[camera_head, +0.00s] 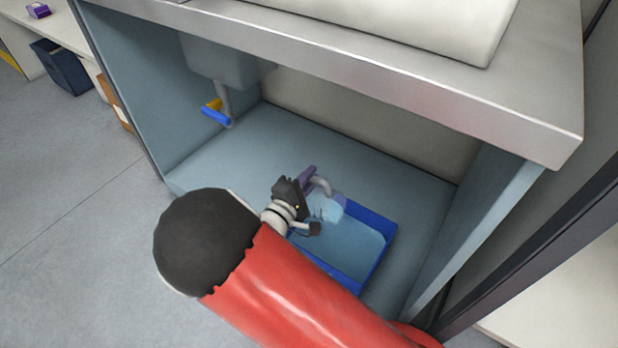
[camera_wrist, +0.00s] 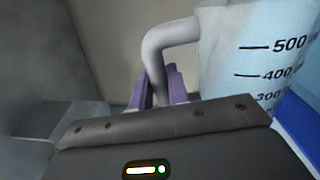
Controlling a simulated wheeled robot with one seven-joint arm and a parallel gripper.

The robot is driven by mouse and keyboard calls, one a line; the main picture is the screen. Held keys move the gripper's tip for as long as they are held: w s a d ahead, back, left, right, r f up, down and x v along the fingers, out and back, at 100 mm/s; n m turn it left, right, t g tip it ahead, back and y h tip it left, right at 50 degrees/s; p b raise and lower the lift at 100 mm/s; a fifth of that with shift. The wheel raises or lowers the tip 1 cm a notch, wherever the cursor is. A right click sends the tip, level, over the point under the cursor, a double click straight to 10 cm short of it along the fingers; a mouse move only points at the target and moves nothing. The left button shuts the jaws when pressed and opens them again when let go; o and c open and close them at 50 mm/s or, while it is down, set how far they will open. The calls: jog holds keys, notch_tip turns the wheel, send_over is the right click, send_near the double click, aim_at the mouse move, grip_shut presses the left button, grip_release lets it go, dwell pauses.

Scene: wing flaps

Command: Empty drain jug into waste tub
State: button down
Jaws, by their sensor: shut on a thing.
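My gripper (camera_head: 308,178) is shut on the grey curved handle of the drain jug (camera_head: 328,208). Its purple fingers also show around the handle in the wrist view (camera_wrist: 158,90). The jug is translucent and pale blue; in the wrist view its wall (camera_wrist: 225,60) carries black volume marks. I cannot tell how much liquid is in it. The blue waste tub (camera_head: 374,222) stands on the cabinet floor, and the jug overlaps its back left corner in the head view. Whether the jug is above the tub or touching it is unclear. My arm hides the tub's front left part.
The cabinet floor (camera_head: 215,170) is open to the left of the tub. A drain pipe with a blue and yellow valve handle (camera_head: 216,113) hangs at the back left. A worktop edge (camera_head: 400,95) overhangs the space, and a side wall (camera_head: 470,225) stands at right.

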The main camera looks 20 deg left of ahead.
aim_at(320, 187)
jog(key=shift+d, duration=0.15)
jog(key=shift+s+d+f+m, duration=0.1)
jog(key=shift+d+m, duration=0.1)
jog(key=shift+m, duration=0.2)
jog(key=shift+d, duration=0.15)
dwell(1.7)
jog(key=shift+s+d+f+m, duration=0.1)
jog(key=shift+d+m, duration=0.1)
jog(key=shift+m, duration=0.2)
jog(key=shift+d, duration=0.1)
dwell(1.5)
jog(key=shift+s+d+f+m, duration=0.1)
jog(key=shift+d+f+m, duration=0.15)
jog(key=shift+m, duration=0.15)
jog(key=shift+d, duration=0.2)
dwell(0.8)
jog(key=shift+s+d+f+m, duration=0.1)
jog(key=shift+d+m, duration=0.15)
jog(key=shift+m, duration=0.15)
